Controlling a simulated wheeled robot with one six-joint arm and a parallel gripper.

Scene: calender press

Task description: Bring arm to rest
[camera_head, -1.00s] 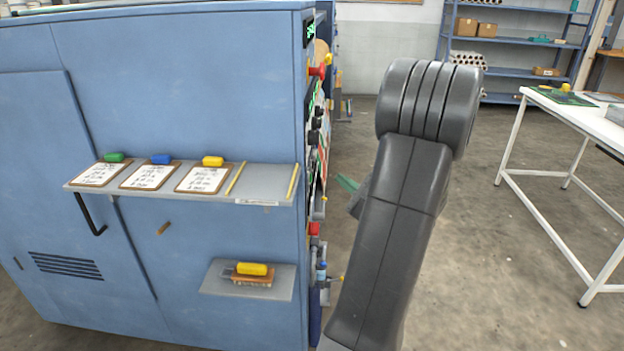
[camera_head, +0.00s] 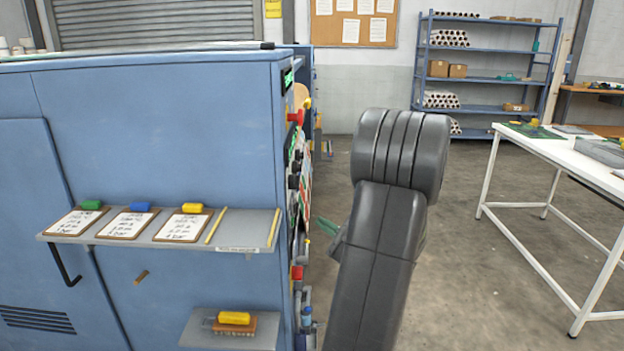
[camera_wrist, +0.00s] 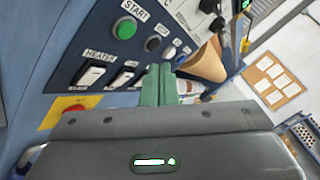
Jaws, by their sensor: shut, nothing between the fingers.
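My arm stands raised in the middle of the head view, its dark grey links folded upward beside the blue press cabinet (camera_head: 160,130). I cannot tell how close the fingertips are to the panel.
A shelf (camera_head: 230,228) with several clipboards and a lower shelf (camera_head: 192,330) with a yellow-handled brush (camera_head: 233,322) jut from the cabinet. A white table (camera_head: 560,150) stands at right, a blue rack (camera_head: 485,82) behind. The floor between is clear.

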